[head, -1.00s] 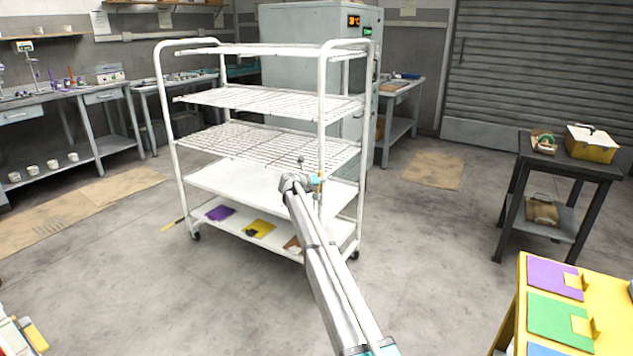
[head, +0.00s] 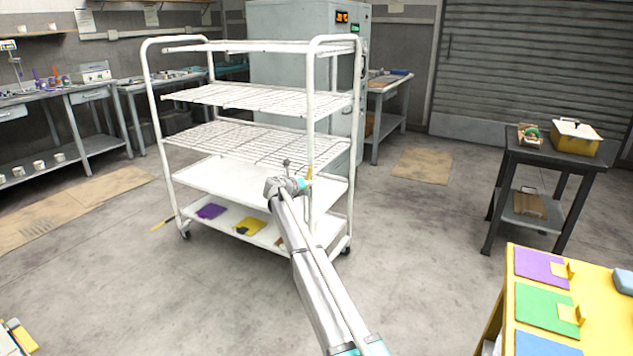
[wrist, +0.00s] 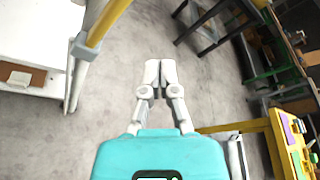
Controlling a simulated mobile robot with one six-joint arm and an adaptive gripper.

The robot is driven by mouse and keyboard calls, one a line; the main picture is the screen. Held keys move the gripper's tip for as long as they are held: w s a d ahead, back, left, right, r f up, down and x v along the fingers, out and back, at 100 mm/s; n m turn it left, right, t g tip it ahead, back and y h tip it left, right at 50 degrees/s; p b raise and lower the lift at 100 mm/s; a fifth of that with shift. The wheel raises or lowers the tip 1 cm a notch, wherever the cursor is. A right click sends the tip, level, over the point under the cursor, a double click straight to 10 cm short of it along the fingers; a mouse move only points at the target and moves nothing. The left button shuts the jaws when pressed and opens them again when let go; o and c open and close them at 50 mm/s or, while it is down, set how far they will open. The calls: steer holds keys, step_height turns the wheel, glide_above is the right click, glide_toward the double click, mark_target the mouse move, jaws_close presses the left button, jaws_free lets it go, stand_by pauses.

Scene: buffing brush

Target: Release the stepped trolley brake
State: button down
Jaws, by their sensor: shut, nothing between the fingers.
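The white trolley (head: 311,110) stands ahead, a tall rack with several shelves; part of it shows at the left of the wrist view (wrist: 75,80). A yellow bar (wrist: 108,20) runs along its post there, and a short yellow piece (head: 310,173) shows on its right front post. A thin yellow bar (head: 162,223) sticks out low at its left. I cannot tell which of these is the brake. My gripper (wrist: 160,68) is shut and empty, pointing over bare floor beside the post. In the head view my arm's end mostly hides it.
Purple (head: 211,211) and yellow (head: 249,226) pads lie on the trolley's bottom shelf. A dark side table (head: 560,165) and a yellow table (head: 510,280) stand at the right. A grey cabinet (head: 290,22) is behind. The floor between is clear.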

steer(key=shift+a+f+v, duration=0.15)
steer(key=shift+f+v, duration=0.05)
steer(key=shift+v, duration=0.8)
steer(key=shift+a+f+v, duration=0.1)
steer(key=shift+f+v, duration=0.1)
steer(key=shift+v, duration=0.75)
steer(key=s+d+f+m+g+y, duration=0.2)
steer(key=s+d+f+m+g, duration=0.25)
steer(key=s+d+m, duration=0.65)
steer(key=s+d+f+m+g+y, duration=0.1)
steer(key=s+d+f+m+g, duration=0.2)
steer(key=s+d+f+m, duration=0.75)
steer(key=s+r+m+g+y, duration=0.1)
steer(key=s+m+g+y, duration=0.15)
steer(key=s+m, duration=0.95)
steer(key=s+m+g+y, duration=0.15)
steer(key=s+y, duration=0.25)
steer(key=s, duration=1.8)
step_height(320, 180, up, 27)
steer(key=p, duration=2.6)
steer(key=shift+w+d+f+m, duration=0.25)
steer(key=shift+w+d+m, duration=0.05)
